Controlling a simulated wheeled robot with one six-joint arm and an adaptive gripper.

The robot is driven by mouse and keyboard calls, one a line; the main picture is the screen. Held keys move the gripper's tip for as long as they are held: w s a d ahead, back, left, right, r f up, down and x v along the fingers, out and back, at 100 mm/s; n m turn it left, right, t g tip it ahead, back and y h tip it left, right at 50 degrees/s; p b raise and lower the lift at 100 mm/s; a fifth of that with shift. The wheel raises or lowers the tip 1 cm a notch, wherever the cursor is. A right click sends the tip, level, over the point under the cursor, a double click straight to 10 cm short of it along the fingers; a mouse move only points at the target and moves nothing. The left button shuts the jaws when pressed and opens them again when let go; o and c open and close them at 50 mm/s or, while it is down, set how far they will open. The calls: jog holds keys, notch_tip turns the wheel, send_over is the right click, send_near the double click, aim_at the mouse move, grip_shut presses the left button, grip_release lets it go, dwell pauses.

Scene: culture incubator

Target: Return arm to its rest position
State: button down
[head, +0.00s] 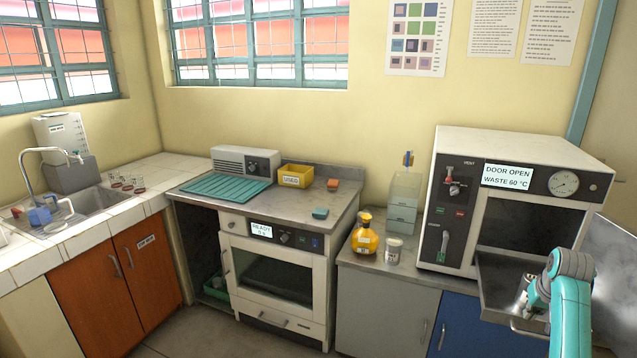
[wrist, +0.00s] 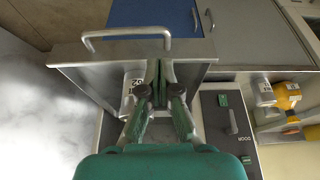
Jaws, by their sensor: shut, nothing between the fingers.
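My arm (head: 570,305) reaches in from the lower right of the head view, bent over the pulled-out metal tray (head: 500,280) of the white incubator. In the wrist view my gripper (wrist: 160,68) is shut, its fingertips together with nothing between them. A white labelled container (wrist: 130,88) stands in the tray beside the fingers, partly hidden by them. In the head view the fingers and the container are largely hidden by the arm and hard to tell apart.
The white incubator (head: 468,212) has its door (head: 612,265) open on the right; its display reads "DOOR OPEN WASTE 60 °C". A yellow bottle (head: 365,238) and a white jar (head: 393,250) stand left of it. The tray's handle (wrist: 125,35) sticks out in front.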

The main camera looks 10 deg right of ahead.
jog(key=s+a+f+t, duration=0.1)
jog(key=a+f, duration=0.8)
jog(key=f, duration=0.3)
jog(key=s+a+f+n+t, duration=0.1)
jog(key=s+a+f+t, duration=0.1)
jog(key=s+a+f, duration=0.8)
jog(key=s+a+f+n+t, duration=0.2)
jog(key=s+a+f, duration=0.35)
jog(key=a, duration=0.75)
jog(key=s+a+r+t, duration=0.1)
jog(key=s+a+r, duration=0.25)
jog(key=s, duration=0.25)
jog(key=s+a+r+n+t, duration=0.1)
jog(key=s+a+r, duration=0.1)
jog(key=s+a, duration=0.3)
jog(key=s+a+r+t, duration=0.1)
jog(key=s+a+r, duration=0.1)
jog(key=s, duration=0.6)
jog(key=s+a+r+n+t+y, duration=0.1)
jog(key=s+a+r, duration=0.1)
jog(key=s+r, duration=0.4)
jog(key=s+a+r+n+t+y, duration=0.1)
jog(key=s+a+r+t, duration=0.1)
jog(key=s+r, duration=0.5)
notch_tip(320, 180, up, 5)
jog(key=shift+s+a+f, duration=0.1)
jog(key=shift+s+a, duration=0.2)
